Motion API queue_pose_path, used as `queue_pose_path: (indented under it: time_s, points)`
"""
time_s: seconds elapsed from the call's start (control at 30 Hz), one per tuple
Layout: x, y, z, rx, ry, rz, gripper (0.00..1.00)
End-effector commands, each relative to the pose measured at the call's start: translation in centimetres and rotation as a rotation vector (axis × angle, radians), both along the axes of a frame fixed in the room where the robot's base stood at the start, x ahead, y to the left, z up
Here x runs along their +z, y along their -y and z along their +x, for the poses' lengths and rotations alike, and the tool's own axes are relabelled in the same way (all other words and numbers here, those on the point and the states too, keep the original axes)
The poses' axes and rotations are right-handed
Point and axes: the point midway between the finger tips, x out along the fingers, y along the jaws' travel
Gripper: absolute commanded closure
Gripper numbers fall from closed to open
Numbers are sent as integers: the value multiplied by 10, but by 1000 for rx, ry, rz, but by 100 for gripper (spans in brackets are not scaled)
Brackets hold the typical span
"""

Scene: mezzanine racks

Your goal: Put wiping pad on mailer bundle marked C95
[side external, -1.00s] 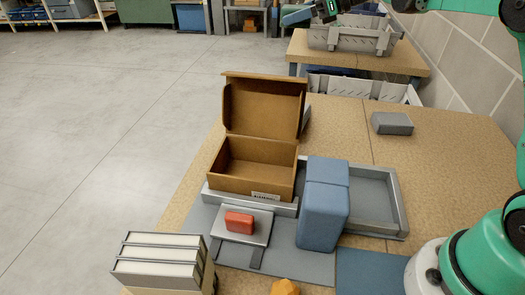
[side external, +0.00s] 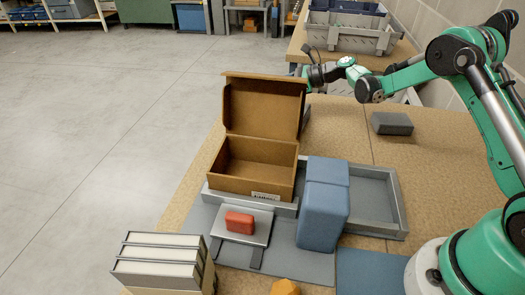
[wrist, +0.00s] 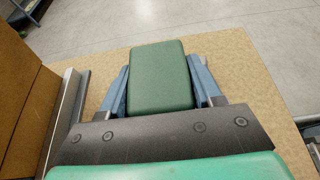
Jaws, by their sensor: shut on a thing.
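My gripper (wrist: 160,82) is shut on a green pad with rounded edges (wrist: 160,70), with a blue finger on each side of it. I take this to be the wiping pad. In the side view my wrist (side external: 325,74) is behind the raised lid of the cardboard box, and the held pad is hidden there. No C95 mark can be read in any view. A stack of white, grey-edged slabs (side external: 158,258) stands at the lower left; I cannot tell whether it is the mailer bundle.
An open cardboard box (side external: 252,170) stands with its lid up beside a grey tray (side external: 385,230) and blue blocks (side external: 323,210). A red block (side external: 239,222) lies on a small grey stand. A grey block (side external: 392,123) lies at the right. Bare tabletop (side external: 345,135) shows behind the box.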

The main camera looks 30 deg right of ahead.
Motion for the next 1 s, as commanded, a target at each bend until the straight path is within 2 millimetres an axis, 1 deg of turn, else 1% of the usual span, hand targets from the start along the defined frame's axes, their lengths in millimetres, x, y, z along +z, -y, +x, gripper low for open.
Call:
queue_pose_path:
  time_s: [0.03,0.1,0.2,0.57,0.6,0.7,1.0]
  points:
    - [-9,0,0,0,0,0,95]
    - [-18,0,0,0,0,0,95]
    - [-26,0,0,0,0,0,95]
    - [-29,0,0,0,0,0,95]
    - [-30,0,0,0,0,0,36]
    - [-29,0,0,0,0,0,11]
    - [-29,0,0,0,0,0,11]
